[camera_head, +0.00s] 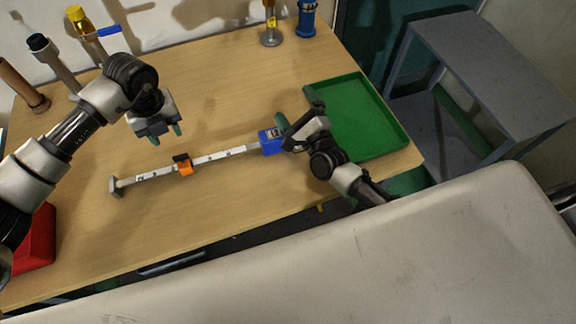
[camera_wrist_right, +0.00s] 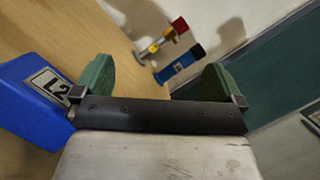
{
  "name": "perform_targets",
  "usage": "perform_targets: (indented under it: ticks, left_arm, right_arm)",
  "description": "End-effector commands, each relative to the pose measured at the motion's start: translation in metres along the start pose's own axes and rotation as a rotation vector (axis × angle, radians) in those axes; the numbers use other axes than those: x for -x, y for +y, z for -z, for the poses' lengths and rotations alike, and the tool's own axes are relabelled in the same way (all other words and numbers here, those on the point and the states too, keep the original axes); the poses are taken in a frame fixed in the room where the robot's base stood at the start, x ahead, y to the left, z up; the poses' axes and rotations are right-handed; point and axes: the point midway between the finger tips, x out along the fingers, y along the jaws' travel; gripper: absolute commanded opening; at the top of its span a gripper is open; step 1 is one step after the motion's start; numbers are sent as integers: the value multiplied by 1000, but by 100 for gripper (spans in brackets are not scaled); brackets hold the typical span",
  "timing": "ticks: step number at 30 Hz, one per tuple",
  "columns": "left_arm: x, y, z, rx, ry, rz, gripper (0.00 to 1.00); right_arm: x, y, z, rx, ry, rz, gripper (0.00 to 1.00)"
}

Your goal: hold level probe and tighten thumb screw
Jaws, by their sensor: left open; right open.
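The level probe, a long pale marked bar (camera_head: 222,156), lies on the wooden table with a blue block (camera_head: 270,141) at its right end and a grey foot at its left end. An orange and black slider (camera_head: 184,164) sits on the bar; I cannot make out a thumb screw on it. My left gripper (camera_head: 166,137) is open and empty above the table, just behind the bar. My right gripper (camera_head: 298,112) is open beside the blue block. In the right wrist view the blue block (camera_wrist_right: 38,98), marked L2, lies left of the green fingers, outside them.
An empty green tray (camera_head: 385,140) lies at the right table edge, close to my right gripper. Bottle-like items (camera_head: 307,20) stand at the back, more at the back left. A red box (camera_head: 36,240) is at the left.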

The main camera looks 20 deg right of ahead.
Motion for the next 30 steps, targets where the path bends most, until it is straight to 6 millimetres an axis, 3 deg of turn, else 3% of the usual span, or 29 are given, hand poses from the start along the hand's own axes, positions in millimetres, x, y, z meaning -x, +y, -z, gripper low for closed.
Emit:
perform_targets:
  ticks: [1, 2, 6, 9, 13, 17, 30]
  left_arm:
    - [0, 0, 0, 0, 0, 0, 43]
    - [0, 0, 0, 0, 0, 0, 43]
    - [0, 0, 0, 0, 0, 0, 43]
    - [0, 0, 0, 0, 0, 0, 43]
    - [0, 0, 0, 0, 0, 0, 43]
    - [0, 0, 0, 0, 0, 0, 43]
    - [0, 0, 0, 0, 0, 0, 43]
  right_arm:
    - [13, 22, -19, -178, 3, 0, 100]
    - [23, 33, -24, -284, 20, 4, 100]
    - [72, 69, -23, -596, 152, 42, 100]
    - [96, 84, -22, -726, 220, 71, 100]
    - [111, 93, -20, -811, 267, 93, 100]
    - [105, 95, -18, -831, 276, 101, 100]
    - [32, 96, 3, -824, 274, 99, 100]
